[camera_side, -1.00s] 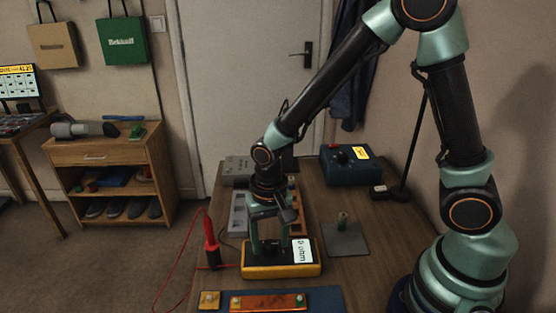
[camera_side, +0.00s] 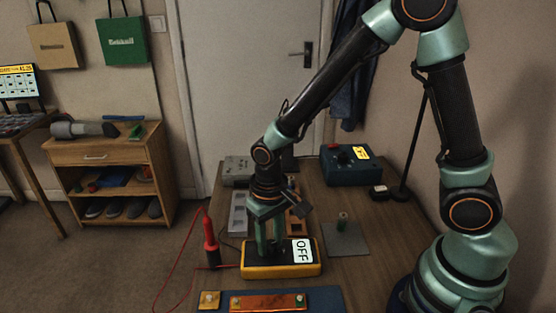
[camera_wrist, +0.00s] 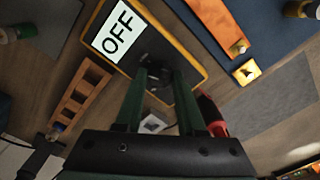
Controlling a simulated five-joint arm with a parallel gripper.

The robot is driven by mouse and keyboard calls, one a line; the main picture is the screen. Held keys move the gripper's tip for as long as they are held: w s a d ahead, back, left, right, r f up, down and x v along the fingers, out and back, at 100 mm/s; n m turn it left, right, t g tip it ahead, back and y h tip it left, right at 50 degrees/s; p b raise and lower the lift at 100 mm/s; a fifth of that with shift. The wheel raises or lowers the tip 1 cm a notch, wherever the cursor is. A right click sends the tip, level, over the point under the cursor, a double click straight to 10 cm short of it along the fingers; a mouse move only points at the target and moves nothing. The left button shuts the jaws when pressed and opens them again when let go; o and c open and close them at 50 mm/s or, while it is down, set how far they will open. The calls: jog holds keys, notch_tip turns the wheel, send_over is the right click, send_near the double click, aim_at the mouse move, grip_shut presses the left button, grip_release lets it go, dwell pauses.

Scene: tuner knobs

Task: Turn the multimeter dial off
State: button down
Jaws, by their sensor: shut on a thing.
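The multimeter (camera_side: 282,270) is a black meter with a yellow rim, lying on the wooden table. Its screen (camera_side: 303,251) reads OFF; the same screen shows large in the wrist view (camera_wrist: 117,32). My gripper (camera_side: 268,252) points down over the meter's face, left of the screen. It is shut on the dial (camera_wrist: 158,75), a dark knob mostly hidden between the two green fingers. The multimeter (camera_wrist: 190,59) also fills the upper middle of the wrist view.
A red probe (camera_side: 211,240) stands left of the meter with its red lead. An orange bar (camera_side: 268,303) on a blue mat lies in front. A grey pad (camera_side: 346,240) with a small green part lies right. A blue box (camera_side: 345,166) stands at the back.

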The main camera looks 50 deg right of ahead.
aim_at(270, 244)
jog(key=n, duration=0.4)
jog(key=shift+n, duration=0.3)
jog(key=n, duration=1.4)
jog(key=shift+n, duration=0.3)
jog(key=c, duration=0.5)
grip_release()
jog(key=shift+r, duration=0.1)
notch_tip(270, 244, up, 12)
